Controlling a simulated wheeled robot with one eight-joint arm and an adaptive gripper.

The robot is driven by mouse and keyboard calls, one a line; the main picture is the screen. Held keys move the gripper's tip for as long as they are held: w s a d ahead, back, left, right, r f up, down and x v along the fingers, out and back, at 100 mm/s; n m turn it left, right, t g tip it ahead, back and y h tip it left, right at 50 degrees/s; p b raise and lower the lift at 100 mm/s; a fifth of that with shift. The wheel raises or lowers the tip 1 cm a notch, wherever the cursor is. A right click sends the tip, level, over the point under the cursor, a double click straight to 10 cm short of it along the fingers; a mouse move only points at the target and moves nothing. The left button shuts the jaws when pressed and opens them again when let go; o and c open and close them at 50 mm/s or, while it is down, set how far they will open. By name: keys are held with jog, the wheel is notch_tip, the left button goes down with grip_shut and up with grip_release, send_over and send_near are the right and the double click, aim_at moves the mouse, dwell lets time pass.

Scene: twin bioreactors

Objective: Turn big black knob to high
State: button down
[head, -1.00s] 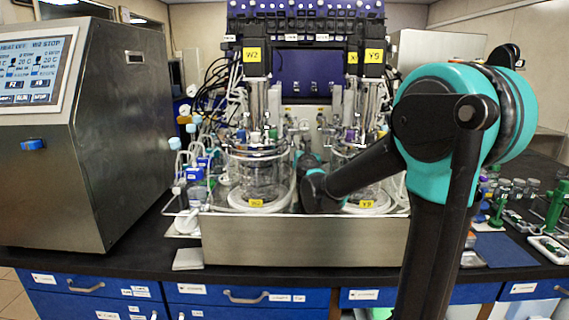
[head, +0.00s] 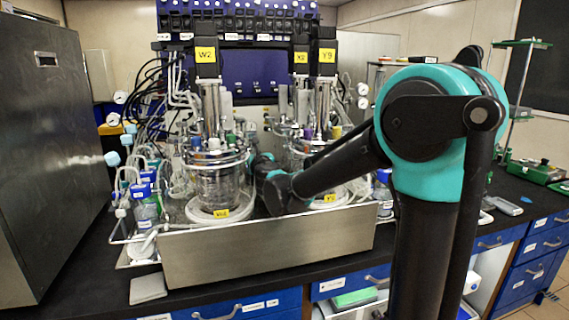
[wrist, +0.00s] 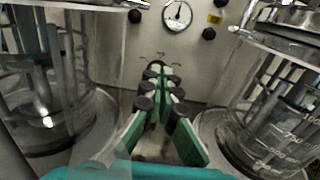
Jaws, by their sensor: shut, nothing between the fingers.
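My gripper (wrist: 159,76) is shut, with its green-lined fingers reaching toward the pale back panel between two glass vessels. Curved dial-like marks show on the panel just beyond the fingertips. A knob there would be largely hidden by the fingers, and I cannot tell if they touch one. Smaller black knobs show higher on the panel, one at the right (wrist: 209,33) and one at the left (wrist: 134,16). In the head view my arm reaches between the two bioreactors; the fingers and the big black knob are hidden there.
The left glass vessel (wrist: 60,85) and right glass vessel (wrist: 275,105) stand close on both sides, leaving a narrow gap. A round gauge (wrist: 177,14) is above on the panel. A steel tray wall (head: 265,247) runs in front. A steel cabinet (head: 45,150) stands at the left.

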jog(key=shift+x, duration=2.75)
jog(key=shift+f, duration=0.2)
jog(key=shift+r, duration=0.1)
jog(key=shift+s+r, duration=0.15)
jog(key=shift+r, duration=0.1)
jog(key=shift+v, duration=2.85)
